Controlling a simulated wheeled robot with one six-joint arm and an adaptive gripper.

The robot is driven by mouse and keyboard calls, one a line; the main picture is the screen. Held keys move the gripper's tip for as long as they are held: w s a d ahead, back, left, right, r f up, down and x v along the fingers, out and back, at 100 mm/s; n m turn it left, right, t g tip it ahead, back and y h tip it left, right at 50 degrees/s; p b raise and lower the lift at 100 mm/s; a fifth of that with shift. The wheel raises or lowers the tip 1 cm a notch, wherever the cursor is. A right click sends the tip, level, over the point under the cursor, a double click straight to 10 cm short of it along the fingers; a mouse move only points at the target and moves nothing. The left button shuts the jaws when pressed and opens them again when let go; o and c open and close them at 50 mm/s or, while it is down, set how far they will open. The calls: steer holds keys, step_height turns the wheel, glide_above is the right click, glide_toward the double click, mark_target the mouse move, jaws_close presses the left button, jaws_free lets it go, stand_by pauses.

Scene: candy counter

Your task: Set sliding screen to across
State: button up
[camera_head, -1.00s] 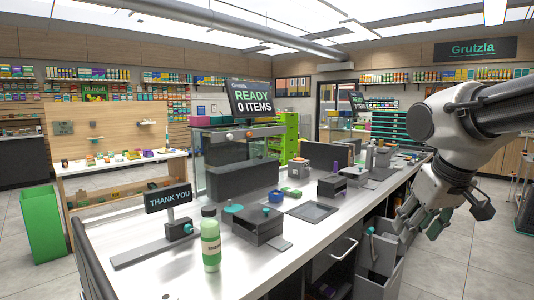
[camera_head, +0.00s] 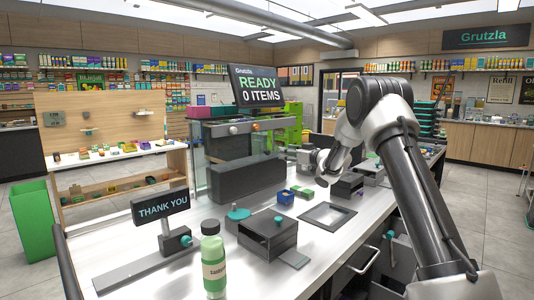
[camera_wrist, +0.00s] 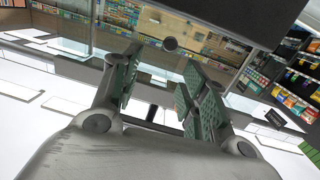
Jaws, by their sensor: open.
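A long dark grey panel (camera_head: 247,178) stands on the counter in front of a glass-sided case (camera_head: 199,168); it may be the sliding screen, but I cannot tell for sure. My gripper (camera_head: 305,160) is near its right end in the head view, with the arm reaching in from the right. In the wrist view my gripper (camera_wrist: 155,100) has its two green-padded fingers apart with nothing between them. The fingers appear clear of the knob.
A display (camera_head: 257,87) reading "READY 0 ITEMS" stands above the case. A green bottle (camera_head: 214,262), a "THANK YOU" sign (camera_head: 160,207), a dark box (camera_head: 267,236) and blue and green small boxes (camera_head: 285,196) stand on the counter.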

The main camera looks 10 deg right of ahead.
mark_target(269, 153)
steer(key=shift+n+y, duration=0.3)
steer(key=shift+y, duration=0.4)
steer(key=w+a, duration=0.1)
steer(key=w, duration=0.1)
steer(key=w+a+f, duration=0.1)
steer(key=w+a, duration=0.1)
steer(key=w+a+f, duration=0.1)
steer(key=w+a, duration=0.1)
steer(key=shift+w+a, duration=0.15)
steer(key=shift+w, duration=0.05)
steer(key=shift+w+a, duration=0.4)
steer(key=shift+w, duration=0.15)
jaws_close()
